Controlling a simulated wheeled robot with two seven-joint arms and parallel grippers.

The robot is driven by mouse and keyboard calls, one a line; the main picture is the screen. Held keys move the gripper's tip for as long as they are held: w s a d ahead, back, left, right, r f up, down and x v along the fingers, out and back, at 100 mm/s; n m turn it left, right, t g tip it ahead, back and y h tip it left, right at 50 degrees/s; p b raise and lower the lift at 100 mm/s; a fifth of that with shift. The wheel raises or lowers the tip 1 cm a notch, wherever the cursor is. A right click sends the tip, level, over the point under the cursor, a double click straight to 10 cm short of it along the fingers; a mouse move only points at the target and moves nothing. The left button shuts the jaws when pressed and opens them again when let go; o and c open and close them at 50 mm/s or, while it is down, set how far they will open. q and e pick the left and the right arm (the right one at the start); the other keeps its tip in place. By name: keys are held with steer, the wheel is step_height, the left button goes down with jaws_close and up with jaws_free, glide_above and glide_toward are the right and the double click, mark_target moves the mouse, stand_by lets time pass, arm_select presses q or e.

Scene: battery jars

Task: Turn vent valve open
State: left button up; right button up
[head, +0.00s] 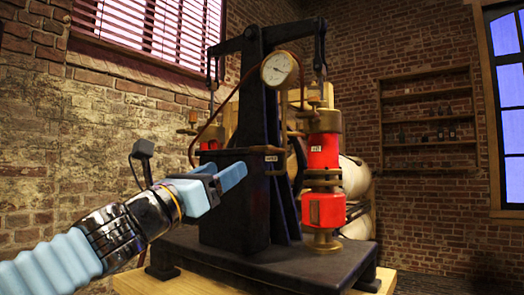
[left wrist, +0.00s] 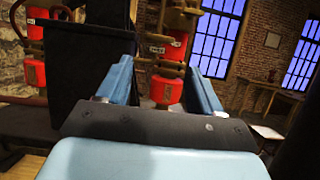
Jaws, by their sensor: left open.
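The pump apparatus has a dark upright frame (head: 240,215), a round white gauge (head: 279,68) and a red cylinder (head: 323,152) with brass fittings (head: 322,121). I cannot tell which fitting is the vent valve; a small brass fitting (head: 193,118) also stands left of the frame. My left gripper (head: 232,182) is open and empty, in front of the frame's left side. In the left wrist view its two blue fingers (left wrist: 162,84) spread apart, with a red cylinder (left wrist: 167,88) and brass parts (left wrist: 165,48) beyond them. My right gripper is not in view.
The apparatus stands on a dark base plate (head: 270,262) over a wooden top (head: 140,283). Copper pipes (head: 205,125) curve around the frame. Pale barrels (head: 355,180) lie behind it. A wall shelf (head: 430,115) and a window (head: 508,95) are at the right.

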mark_target(258, 150)
arm_select(q)
steer(key=p+x, duration=0.5)
steer(key=x, duration=0.6)
steer(key=shift+r, duration=0.1)
steer(key=shift+w+d+r, duration=0.1)
steer(key=shift+w+d, duration=0.25)
steer(key=shift+w, duration=0.15)
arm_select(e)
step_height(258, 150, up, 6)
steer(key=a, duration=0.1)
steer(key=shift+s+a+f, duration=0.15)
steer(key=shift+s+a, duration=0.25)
arm_select(q)
steer(key=c, duration=0.8)
steer(key=shift+o, duration=0.2)
